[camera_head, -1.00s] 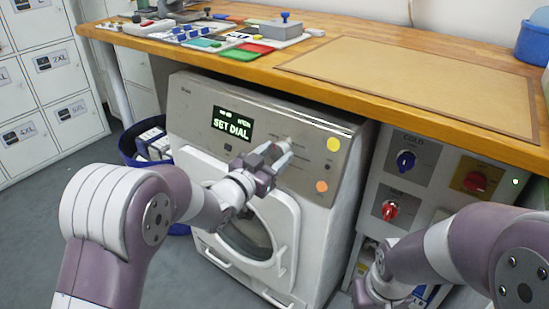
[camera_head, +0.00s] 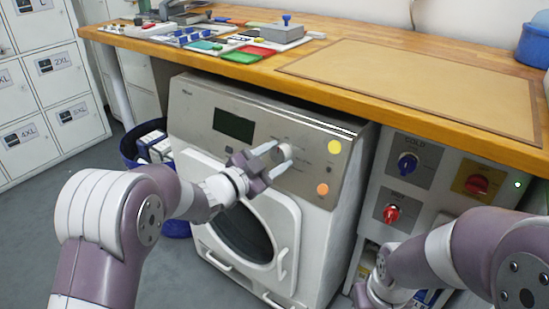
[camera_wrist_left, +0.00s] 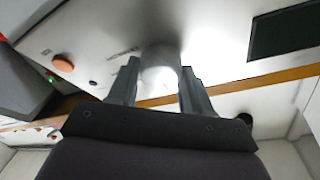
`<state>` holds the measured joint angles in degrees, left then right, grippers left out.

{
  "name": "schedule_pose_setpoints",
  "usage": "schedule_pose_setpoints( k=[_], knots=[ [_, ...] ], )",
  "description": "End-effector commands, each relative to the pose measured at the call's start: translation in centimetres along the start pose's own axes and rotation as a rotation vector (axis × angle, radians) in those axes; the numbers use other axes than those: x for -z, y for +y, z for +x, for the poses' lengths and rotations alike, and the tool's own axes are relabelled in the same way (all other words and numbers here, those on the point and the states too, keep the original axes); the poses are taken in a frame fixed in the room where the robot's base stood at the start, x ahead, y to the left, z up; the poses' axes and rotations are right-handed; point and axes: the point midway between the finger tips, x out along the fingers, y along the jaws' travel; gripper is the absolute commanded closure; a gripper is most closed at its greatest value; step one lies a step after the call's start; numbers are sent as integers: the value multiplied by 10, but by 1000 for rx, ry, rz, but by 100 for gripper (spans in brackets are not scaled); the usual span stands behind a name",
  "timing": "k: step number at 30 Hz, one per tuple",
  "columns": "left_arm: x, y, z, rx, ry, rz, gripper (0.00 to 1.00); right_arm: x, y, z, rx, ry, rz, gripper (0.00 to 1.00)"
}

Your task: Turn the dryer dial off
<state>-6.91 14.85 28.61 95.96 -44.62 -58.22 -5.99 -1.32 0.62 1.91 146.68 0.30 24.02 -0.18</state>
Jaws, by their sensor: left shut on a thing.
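The dryer (camera_head: 200,105) stands under the bench, with a grey control panel on top of its front. Its display (camera_head: 234,124) is dark. The round dial (camera_head: 284,152) is right of the display. My left gripper (camera_head: 277,158) has its fingers on both sides of the dial and is shut on it. In the left wrist view the pale dial (camera_wrist_left: 160,62) sits between the two fingers (camera_wrist_left: 160,90); its marker is not readable. My right arm comes in at the lower right; its fingers do not show.
The wooden bench (camera_head: 400,90) overhangs the dryer, with trays and a brown mat on it. A panel with a blue knob (camera_head: 407,162) and red knobs is to the right. A blue bin (camera_head: 131,152) stands left of the dryer.

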Motion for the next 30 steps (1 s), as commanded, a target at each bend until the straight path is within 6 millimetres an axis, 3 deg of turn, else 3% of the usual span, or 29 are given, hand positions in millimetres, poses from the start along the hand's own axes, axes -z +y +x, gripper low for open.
schedule_pose_setpoints(
  k=[8,9,11,22,30],
  knots=[
    [-1,0,0,0,-2,-1,81,0,0,0,0,0,0,57],
    [-1,0,0,0,-2,-1,44,0,0,0,0,0,0,57],
    [-1,0,0,0,-2,-1,26,0,0,0,0,0,0,57],
    [1,-1,-8,1,-2,-2,26,0,0,-4,0,0,0,57],
    [3,-4,-78,4,-5,-3,26,3,0,-26,0,0,0,57]
  ],
)
